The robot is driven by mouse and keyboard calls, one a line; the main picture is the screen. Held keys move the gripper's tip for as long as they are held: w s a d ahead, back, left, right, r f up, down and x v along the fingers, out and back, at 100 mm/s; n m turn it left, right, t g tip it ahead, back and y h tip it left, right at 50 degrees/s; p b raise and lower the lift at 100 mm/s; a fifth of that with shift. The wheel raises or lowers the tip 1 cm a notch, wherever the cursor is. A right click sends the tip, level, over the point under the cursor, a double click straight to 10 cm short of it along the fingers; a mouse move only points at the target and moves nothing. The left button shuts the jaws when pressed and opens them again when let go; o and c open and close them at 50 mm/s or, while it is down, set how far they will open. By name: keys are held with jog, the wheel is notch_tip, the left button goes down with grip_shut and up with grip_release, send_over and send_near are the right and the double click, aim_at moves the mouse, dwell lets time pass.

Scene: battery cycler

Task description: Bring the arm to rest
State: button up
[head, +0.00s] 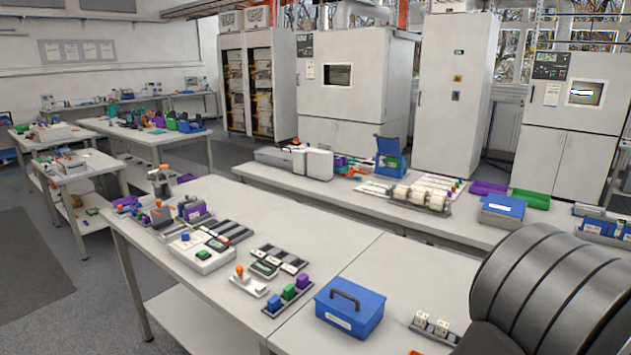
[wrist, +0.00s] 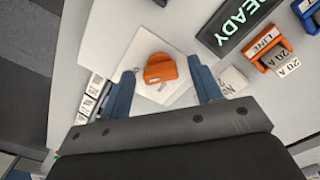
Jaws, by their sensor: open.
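My gripper (wrist: 166,88) shows in the wrist view with its two blue fingers spread apart and nothing held between them. Beyond the fingertips, an orange knob-like part (wrist: 160,69) sits on a white plate (wrist: 130,60). The orange part appears between the fingers in the picture, and I see no contact. In the head view, part of my arm, dark and ribbed, fills the lower right corner. The gripper itself does not show in the head view.
In the wrist view, a dark "READY" display (wrist: 238,22) and an orange block labelled LINE (wrist: 266,48) lie at upper right. In the head view, a blue box with a handle (head: 349,308) stands on the near bench (head: 250,205). Floor is clear at left.

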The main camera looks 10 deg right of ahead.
notch_tip(320, 180, up, 17)
notch_tip(320, 180, down, 17)
jog(key=shift+f, duration=0.15)
jog(key=n, duration=0.8)
jog(key=shift+s, duration=0.1)
jog(key=n, duration=0.3)
jog(key=shift+d+n, duration=0.1)
jog(key=shift+n, duration=0.3)
jog(key=shift+r+n, duration=0.2)
jog(key=shift+n, duration=1.7)
jog(key=shift+o, duration=0.4)
